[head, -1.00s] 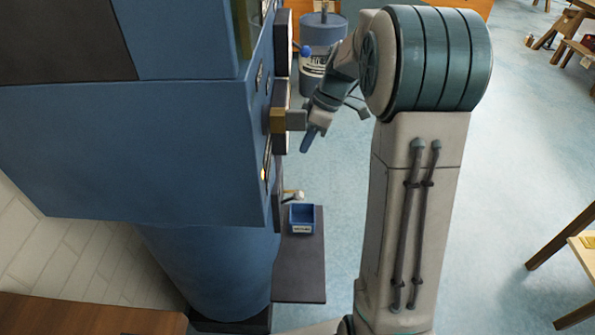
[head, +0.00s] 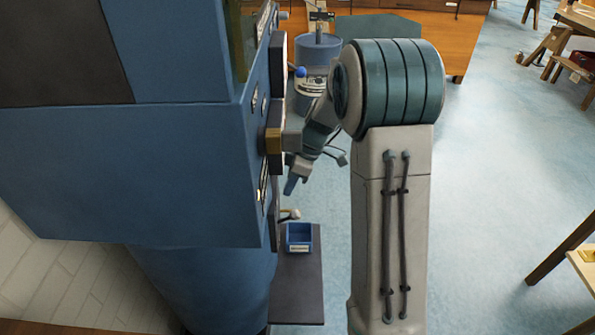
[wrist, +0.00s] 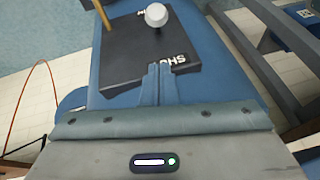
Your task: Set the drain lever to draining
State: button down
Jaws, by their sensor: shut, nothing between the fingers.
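In the wrist view the two fingers (wrist: 158,72) are together and empty, over the lower edge of a dark plate (wrist: 125,55). The white knob (wrist: 156,15) is beyond the fingertips, apart from them. White lettering on the plate (wrist: 172,61) begins with what looks like "SH"; the rest is hidden or cut off. I cannot tell the lever's setting.
A brass-and-grey block (head: 284,140) juts from the machine above my gripper. A blue-knobbed part (head: 300,72) is farther back. A small blue bin (head: 300,237) sits on a dark base plate (head: 298,290) below. Open floor (head: 480,200) lies to the right.

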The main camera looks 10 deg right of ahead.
send_over(288, 218)
jog(key=d, duration=0.2)
jog(key=shift+w+f, duration=0.2)
jog(key=shift+f, duration=1.05)
jog(key=shift+w+f, duration=0.2)
jog(key=shift+f, duration=1)
jog(key=shift+f, duration=0.1)
